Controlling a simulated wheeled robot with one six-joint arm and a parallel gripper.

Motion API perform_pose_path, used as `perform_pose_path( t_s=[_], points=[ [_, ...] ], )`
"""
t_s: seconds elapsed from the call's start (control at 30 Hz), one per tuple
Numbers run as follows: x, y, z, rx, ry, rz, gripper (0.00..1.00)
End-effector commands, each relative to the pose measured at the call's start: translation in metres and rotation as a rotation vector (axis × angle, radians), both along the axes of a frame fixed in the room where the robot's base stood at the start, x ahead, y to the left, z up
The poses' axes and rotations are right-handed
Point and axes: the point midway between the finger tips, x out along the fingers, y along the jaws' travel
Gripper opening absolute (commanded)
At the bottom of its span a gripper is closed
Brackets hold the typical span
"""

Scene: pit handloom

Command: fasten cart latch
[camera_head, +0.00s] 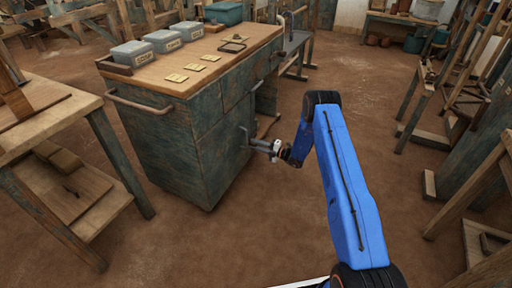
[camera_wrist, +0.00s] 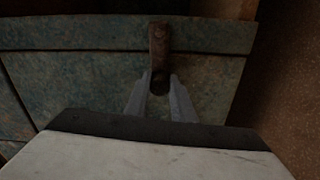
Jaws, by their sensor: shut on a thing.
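The cart (camera_head: 188,140) is a worn green-blue cabinet with a wooden top, left of centre in the head view. In the wrist view its green panel (camera_wrist: 75,80) fills much of the frame. A rusty brown latch (camera_wrist: 159,50) hangs upright across the panel's upper rail, its lower end between my fingertips. My gripper (camera_wrist: 159,88) is shut on the latch's lower end. In the head view my gripper (camera_head: 250,141) touches the cart's right side, and the latch is too small to make out there.
Labelled grey bins (camera_head: 163,41) and yellow cards (camera_head: 193,67) sit on the cart top. A metal handle (camera_head: 140,104) juts from its near end. A wooden table (camera_head: 45,118) stands left. Loom frames (camera_head: 490,190) stand right. The brown floor (camera_head: 330,85) between is open.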

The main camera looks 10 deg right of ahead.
Motion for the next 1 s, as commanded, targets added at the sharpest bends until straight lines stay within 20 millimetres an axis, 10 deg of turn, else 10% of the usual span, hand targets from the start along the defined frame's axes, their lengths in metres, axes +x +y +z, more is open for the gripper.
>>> perform_pose_path(
  t_s=[0.67, 0.7, 0.77, 1.0],
  points=[
    [0.0026, -0.0002, 0.0066, 0.035, 0.042, -0.002, 0.0],
    [0.0026, -0.0002, 0.0067, 0.035, 0.042, -0.003, 0.29],
    [0.0025, -0.0002, 0.0065, 0.035, 0.043, -0.002, 0.42],
    [0.0013, -0.0001, 0.0052, 0.034, 0.044, -0.001, 0.42]
  ],
)
